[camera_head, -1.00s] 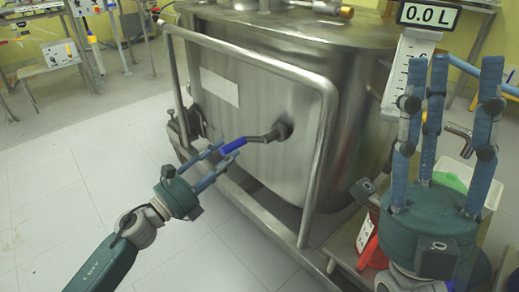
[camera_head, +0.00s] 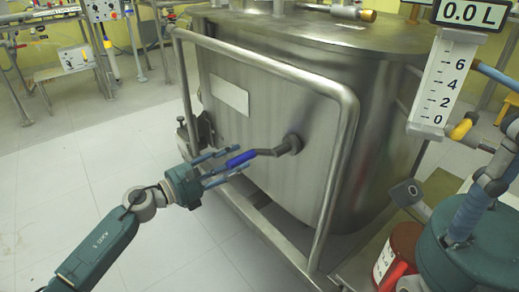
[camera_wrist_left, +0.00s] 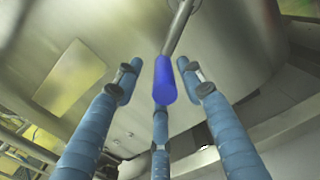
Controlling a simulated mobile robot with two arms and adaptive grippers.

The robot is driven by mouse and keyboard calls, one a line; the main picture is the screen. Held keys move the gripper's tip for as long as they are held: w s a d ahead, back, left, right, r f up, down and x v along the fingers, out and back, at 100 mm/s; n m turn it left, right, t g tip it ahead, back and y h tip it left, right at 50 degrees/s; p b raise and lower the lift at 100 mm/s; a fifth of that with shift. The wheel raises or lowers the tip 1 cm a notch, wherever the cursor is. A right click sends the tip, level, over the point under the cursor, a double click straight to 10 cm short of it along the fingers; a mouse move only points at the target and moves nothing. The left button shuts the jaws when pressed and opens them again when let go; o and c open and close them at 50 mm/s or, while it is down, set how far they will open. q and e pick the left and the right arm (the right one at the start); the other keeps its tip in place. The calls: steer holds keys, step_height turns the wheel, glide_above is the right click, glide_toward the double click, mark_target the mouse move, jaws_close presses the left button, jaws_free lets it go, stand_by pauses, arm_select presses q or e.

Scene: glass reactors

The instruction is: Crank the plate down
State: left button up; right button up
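The crank (camera_head: 268,152) is a dark metal arm on the side of a big steel vessel, with a blue handle (camera_head: 241,159) at its end. My left gripper (camera_head: 228,165) is open, with its blue fingers spread around the handle. In the left wrist view the blue handle (camera_wrist_left: 165,80) sits between the fingertips, with gaps to the two side fingers; contact with the lower finger cannot be told. I cannot identify the plate.
A steel tube frame (camera_head: 345,165) stands around the crank side of the vessel (camera_head: 375,120). A scale reading 0.0 L (camera_head: 472,13) is at upper right. A red container (camera_head: 390,262) is at lower right. The floor at left is clear.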

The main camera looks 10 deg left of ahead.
mark_target(253, 151)
arm_select(q)
steer(key=b+x, duration=0.1)
steer(key=x, duration=0.6)
steer(key=shift+r, duration=0.1)
steer(key=shift+c, duration=0.3)
jaws_close()
